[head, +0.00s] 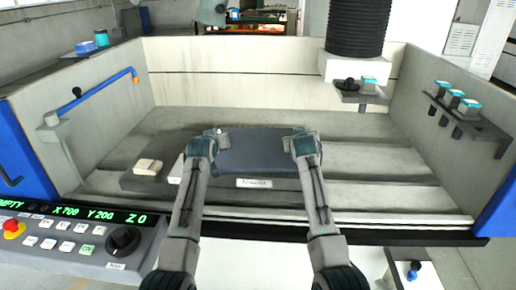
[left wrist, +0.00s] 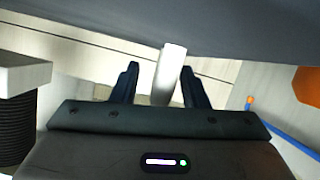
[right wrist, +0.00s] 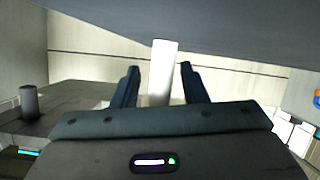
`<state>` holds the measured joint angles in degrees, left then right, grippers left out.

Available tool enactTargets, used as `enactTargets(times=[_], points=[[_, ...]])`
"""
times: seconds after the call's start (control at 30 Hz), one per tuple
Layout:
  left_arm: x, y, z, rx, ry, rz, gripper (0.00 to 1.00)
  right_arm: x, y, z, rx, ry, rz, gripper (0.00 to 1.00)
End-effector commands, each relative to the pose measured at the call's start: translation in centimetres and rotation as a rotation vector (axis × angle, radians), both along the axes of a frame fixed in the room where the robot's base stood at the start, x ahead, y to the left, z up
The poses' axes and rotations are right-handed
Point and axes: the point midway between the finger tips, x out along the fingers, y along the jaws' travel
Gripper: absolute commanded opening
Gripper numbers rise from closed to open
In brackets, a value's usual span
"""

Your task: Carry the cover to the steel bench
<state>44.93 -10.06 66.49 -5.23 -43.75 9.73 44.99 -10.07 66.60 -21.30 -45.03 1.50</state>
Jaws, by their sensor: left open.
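The cover (head: 258,150) is a flat dark blue-grey panel in the middle of the machine tank, with a white label on the block below its front edge. My left gripper (head: 207,138) is at its left end and my right gripper (head: 302,137) at its right end. In the left wrist view a pale bar-like handle (left wrist: 170,75) stands between the open fingers. In the right wrist view a similar pale handle (right wrist: 162,72) stands between the fingers, with a gap beside it. I cannot make out a steel bench for certain.
The tank's walls (head: 270,75) surround the work area. A blue hose (head: 95,95) is at the left, a black bellows column (head: 357,27) at the back right. A pale block (head: 148,167) lies left of the cover. The control panel (head: 80,240) is at front left.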

Motion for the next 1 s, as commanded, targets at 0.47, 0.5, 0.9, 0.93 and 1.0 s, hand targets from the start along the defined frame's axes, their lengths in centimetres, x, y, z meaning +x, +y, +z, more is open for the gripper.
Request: enactTargets(times=[0.47,0.5,0.9,0.93,1.0], points=[[-0.01,0.02,-0.01,0.0,0.0,0.0,0.0,-0.02,-0.02,-0.01,0.0,0.0,0.0,0.0],[-0.01,0.02,-0.01,0.0,0.0,0.0,0.0,-0.02,-0.02,-0.01,0.0,0.0,0.0,0.0],[-0.02,0.04,-0.02,0.0,0.0,0.001,0.0,-0.02,-0.01,-0.02,-0.001,0.0,0.0,0.0],[-0.02,0.03,-0.02,0.0,0.0,0.001,0.0,-0.02,-0.01,-0.02,-0.001,0.0,0.0,0.0],[-0.02,0.04,-0.02,0.0,0.0,0.001,0.0,-0.02,-0.01,-0.02,-0.001,0.0,0.0,0.0]])
